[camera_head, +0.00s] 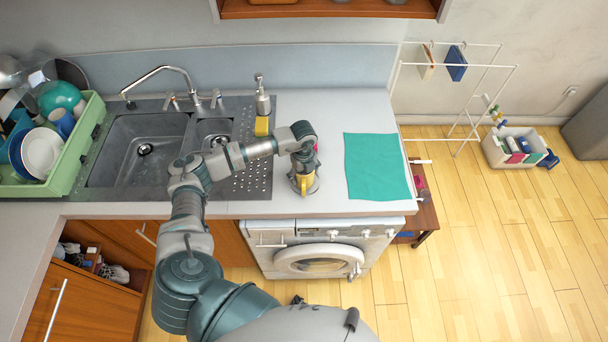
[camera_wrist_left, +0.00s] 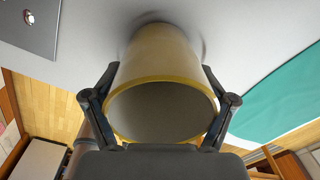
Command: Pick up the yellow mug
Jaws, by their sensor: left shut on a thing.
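The yellow mug (camera_wrist_left: 160,60) fills the middle of the left wrist view, its open rim facing the camera. My left gripper (camera_wrist_left: 160,105) has a finger on each side of the mug and is shut on it. In the head view the gripper (camera_head: 304,180) points down at the counter between the sink's drainboard and the teal cloth. Only a small yellow part of the mug (camera_head: 303,182) shows there, with the gripper covering the rest. I cannot tell whether the mug touches the counter. My right gripper is in neither view.
A teal cloth (camera_head: 377,167) lies on the counter to the right. A yellow sponge (camera_head: 262,126) and a soap dispenser (camera_head: 263,97) stand behind the arm. A green dish rack (camera_head: 76,150) with plates is left of the sink (camera_head: 143,150). The counter behind the gripper (camera_head: 335,110) is clear.

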